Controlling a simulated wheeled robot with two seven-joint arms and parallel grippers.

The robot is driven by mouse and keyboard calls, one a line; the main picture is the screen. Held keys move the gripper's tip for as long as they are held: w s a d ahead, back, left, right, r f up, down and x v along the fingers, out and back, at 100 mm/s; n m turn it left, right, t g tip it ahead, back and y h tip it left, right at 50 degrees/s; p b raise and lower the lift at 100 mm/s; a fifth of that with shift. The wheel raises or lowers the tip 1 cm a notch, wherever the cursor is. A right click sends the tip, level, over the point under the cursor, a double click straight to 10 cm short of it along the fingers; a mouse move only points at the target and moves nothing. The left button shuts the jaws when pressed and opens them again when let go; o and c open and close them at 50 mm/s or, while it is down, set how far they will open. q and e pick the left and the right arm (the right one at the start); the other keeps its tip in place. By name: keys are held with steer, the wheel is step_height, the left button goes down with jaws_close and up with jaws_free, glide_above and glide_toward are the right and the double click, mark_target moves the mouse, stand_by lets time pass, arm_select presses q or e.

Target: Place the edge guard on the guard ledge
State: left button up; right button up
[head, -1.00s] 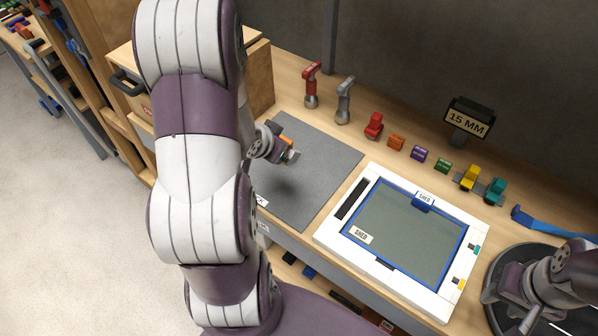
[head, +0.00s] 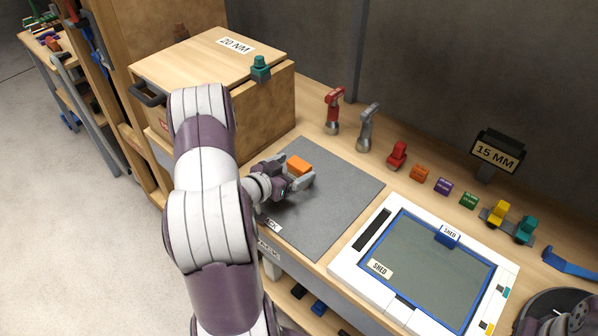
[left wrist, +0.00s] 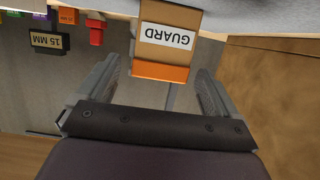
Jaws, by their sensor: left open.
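The edge guard (head: 299,165) looks like a small block with an orange top, near the back of the grey mat. In the left wrist view a tan and orange block (left wrist: 160,72) bears a white GUARD label. My left gripper (head: 291,174) is open at the block, low over the mat. In the left wrist view its fingers stand on either side of the block's orange end, with gaps. I cannot make out a guard ledge in these frames.
A wooden box (head: 265,105) marked 20 NM stands behind left. A white framed panel (head: 345,268) marked SHED lies right of the mat (head: 335,205). Tools and small coloured blocks line the back, near a 15 MM sign (head: 497,152). The mat's front part is bare.

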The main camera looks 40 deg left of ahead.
arm_select(q)
steer(key=shift+w+f, duration=0.15)
steer(key=shift+w, duration=0.25)
steer(key=shift+s, duration=0.15)
steer(key=c, duration=1.2)
